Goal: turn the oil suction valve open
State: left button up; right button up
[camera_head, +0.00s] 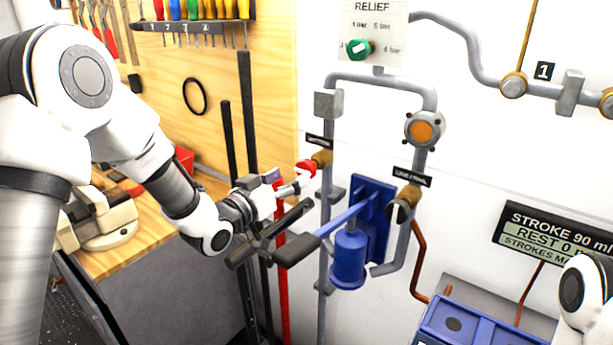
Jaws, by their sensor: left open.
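A valve with a red handle (306,167) and a brass body (323,158) sits on the left grey pipe, under a small black tag too small to read. I cannot confirm from the tag that it is the oil suction valve. My left gripper (294,187) comes in from the left, open, with its fingertips at the red handle. Whether they touch it or only overlap it in the picture I cannot tell. A second brass valve (407,196) sits on the right pipe, below another black tag (412,176). My right gripper is out of the picture.
A blue hand pump (350,253) with a black-gripped lever (297,249) stands just below my left gripper. A green relief knob (359,49) is above. A workbench with a vise (108,222) is left; a blue box (470,325) is lower right.

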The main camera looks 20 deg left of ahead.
aim_at(302, 170)
pick_arm(q)
jog(key=x, duration=0.3)
jog(key=p+x, duration=0.1)
jog(key=x, duration=0.2)
jog(key=shift+w+f+p, duration=0.2)
jog(key=shift+w+p, duration=0.05)
jog(key=shift+p, duration=0.05)
jog(key=shift+w+d, duration=0.15)
jog(key=shift+w, duration=0.15)
jog(key=shift+c, duration=0.4)
jog(key=c, duration=1.1)
